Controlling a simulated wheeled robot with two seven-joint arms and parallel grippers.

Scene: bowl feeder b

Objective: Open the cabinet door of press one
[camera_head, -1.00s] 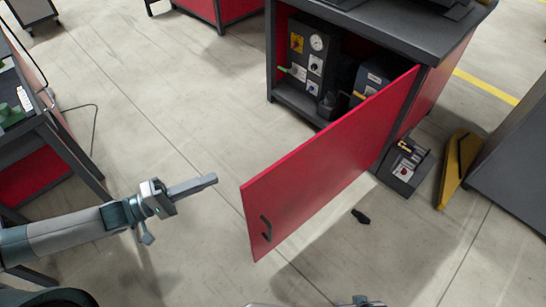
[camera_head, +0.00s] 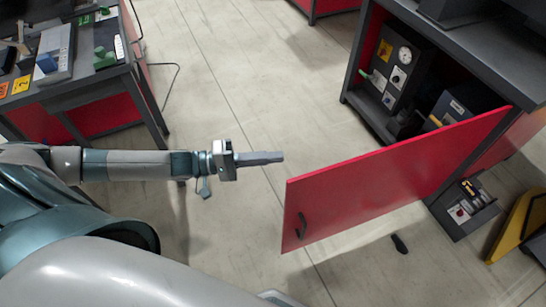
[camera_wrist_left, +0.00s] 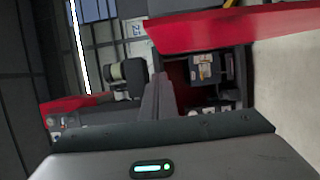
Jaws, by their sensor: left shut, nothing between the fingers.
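The red cabinet door (camera_head: 385,182) of the press stands wide open in the head view, swung out from the dark cabinet. Its black handle (camera_head: 301,226) is near the door's free edge, low on the face towards me. My left gripper (camera_head: 280,157) is shut and empty, to the left of the door's free edge and apart from it. In the left wrist view the shut fingers (camera_wrist_left: 158,100) point towards the open cabinet interior (camera_wrist_left: 210,75). My right gripper cannot be made out in the head view.
Inside the cabinet are a panel with a gauge (camera_head: 404,55) and knobs. A small dark box (camera_head: 465,208) and a yellow piece (camera_head: 520,228) stand on the floor at right. A workbench (camera_head: 90,92) is at left. A small black object (camera_head: 399,244) lies on the floor.

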